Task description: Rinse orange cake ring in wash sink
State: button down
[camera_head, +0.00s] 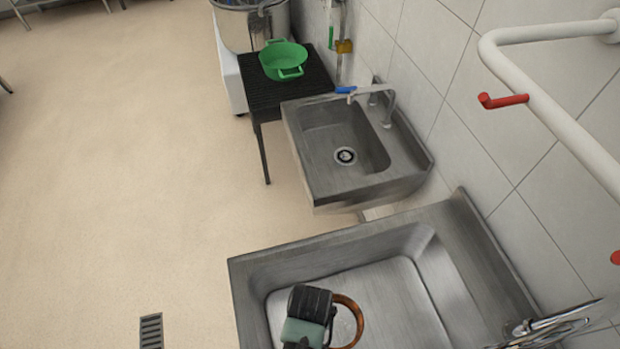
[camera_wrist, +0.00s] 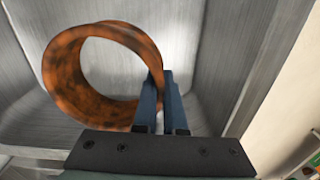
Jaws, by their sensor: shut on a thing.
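The orange cake ring (camera_wrist: 75,95) is a round open hoop with brown, darker patches on its surface. My gripper (camera_wrist: 160,95) is shut on the ring's wall at its right side in the wrist view. In the head view the ring (camera_head: 358,318) shows beside my gripper (camera_head: 333,308), partly hidden by it. Both are over the basin of the large steel wash sink (camera_head: 400,290) at the bottom. I cannot tell whether the ring touches the basin floor. The sink's tap (camera_head: 550,325) is at the right edge. I see no clear water stream.
A smaller steel sink (camera_head: 320,185) with its own tap (camera_head: 388,108) stands behind. A green colander (camera_head: 284,60) sits on a black rack table (camera_head: 262,95). A white wall rail (camera_head: 545,95) with red hooks runs at right.

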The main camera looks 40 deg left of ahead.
jog(key=shift+f+b, duration=9.25)
jog(key=shift+b, duration=0.35)
jog(key=shift+r, duration=0.15)
notch_tip(320, 180, up, 24)
jog(key=p, duration=2.5)
jog(key=shift+p, duration=0.3)
